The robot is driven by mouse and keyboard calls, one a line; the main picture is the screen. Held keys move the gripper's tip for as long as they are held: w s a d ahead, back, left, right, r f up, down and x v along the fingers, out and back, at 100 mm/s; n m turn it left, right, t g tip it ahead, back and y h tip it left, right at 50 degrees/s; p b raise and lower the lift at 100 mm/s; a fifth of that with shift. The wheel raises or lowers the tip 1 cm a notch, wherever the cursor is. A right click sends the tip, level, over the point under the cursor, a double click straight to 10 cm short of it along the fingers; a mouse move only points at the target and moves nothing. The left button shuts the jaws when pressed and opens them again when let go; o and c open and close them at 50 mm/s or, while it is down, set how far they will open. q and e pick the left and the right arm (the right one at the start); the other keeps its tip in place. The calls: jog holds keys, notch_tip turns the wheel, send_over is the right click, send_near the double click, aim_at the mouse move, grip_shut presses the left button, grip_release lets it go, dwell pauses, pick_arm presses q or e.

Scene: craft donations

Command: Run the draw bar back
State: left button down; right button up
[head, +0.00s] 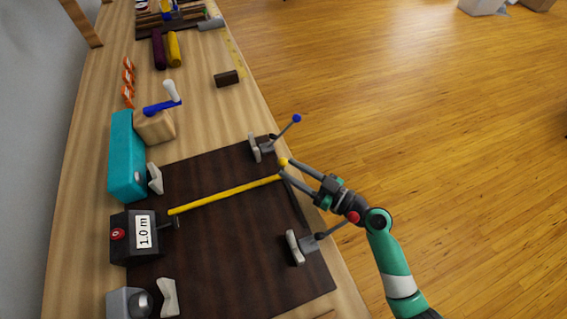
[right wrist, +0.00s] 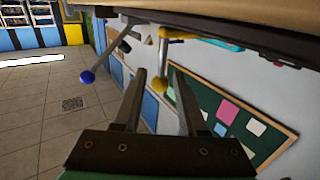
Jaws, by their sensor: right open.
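The likely draw bar is a yellow bar (head: 225,195) lying across the dark board from the black box to the board's right edge. A yellow ball knob (head: 283,161) shows by its right end. In the right wrist view, a yellow knob (right wrist: 158,87) on a pale stem appears between my fingers, below a yellow end piece (right wrist: 183,33). My right gripper (head: 284,168) is open, its fingertips at the knob. It also shows in the wrist view (right wrist: 160,72); I cannot tell whether it touches the knob. My left gripper is not in view.
The black box (head: 119,238) labelled "1.0 m" stands at the dark board's (head: 235,250) left side. Levers with a blue ball (head: 297,118) and a red ball (head: 353,217) flank my gripper. A teal block (head: 124,150) stands at left. Open floor lies right.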

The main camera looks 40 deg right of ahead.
jog(key=v, duration=0.8)
